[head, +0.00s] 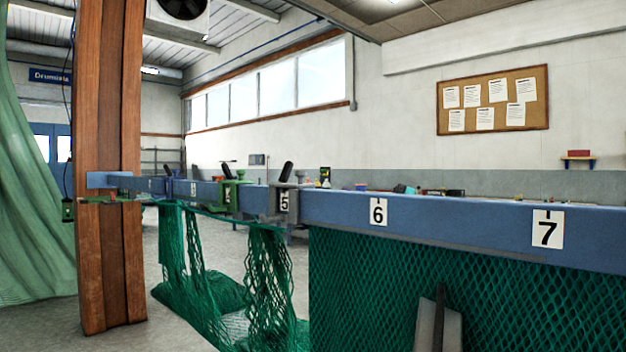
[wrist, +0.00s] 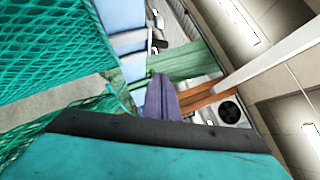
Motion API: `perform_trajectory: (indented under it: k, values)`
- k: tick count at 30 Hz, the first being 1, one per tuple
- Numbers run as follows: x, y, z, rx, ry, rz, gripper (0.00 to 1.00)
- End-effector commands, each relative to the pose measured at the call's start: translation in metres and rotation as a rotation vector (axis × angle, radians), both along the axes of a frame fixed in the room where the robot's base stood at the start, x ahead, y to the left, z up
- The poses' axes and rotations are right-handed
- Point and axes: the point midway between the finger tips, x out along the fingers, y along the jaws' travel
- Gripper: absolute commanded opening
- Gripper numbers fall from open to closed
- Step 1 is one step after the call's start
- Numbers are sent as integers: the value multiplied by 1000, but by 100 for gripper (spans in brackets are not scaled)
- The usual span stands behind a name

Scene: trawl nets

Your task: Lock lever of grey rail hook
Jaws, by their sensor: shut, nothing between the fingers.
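The grey rail hook (head: 284,203) hangs on the blue rail (head: 440,218), partly over the number 5 plate. Its black lever (head: 286,171) stands up above the rail, leaning slightly right. My gripper (wrist: 162,98) is shut and empty in the wrist view, its two purple-grey fingers together. What seems to be its end also shows low in the head view (head: 439,322), in front of the net, below the rail, right of the grey hook and apart from it. I cannot pick out the grey hook with certainty in the wrist view.
A green hook (head: 230,193) with a black lever sits left of the grey one on the rail. Green netting (head: 370,280) hangs under the rail and bunches on the floor. A wooden post (head: 110,180) stands at the left. Small items show behind the rail.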

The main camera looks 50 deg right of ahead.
Motion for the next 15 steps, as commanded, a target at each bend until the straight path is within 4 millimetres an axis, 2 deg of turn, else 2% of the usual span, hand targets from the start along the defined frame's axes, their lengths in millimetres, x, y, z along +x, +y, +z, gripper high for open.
perform_trajectory:
  k: [8, 15]
  values:
    - [10, 7, 3, 0, 0, 0, 0]
    - [32, 24, 12, -1, 0, -1, 0]
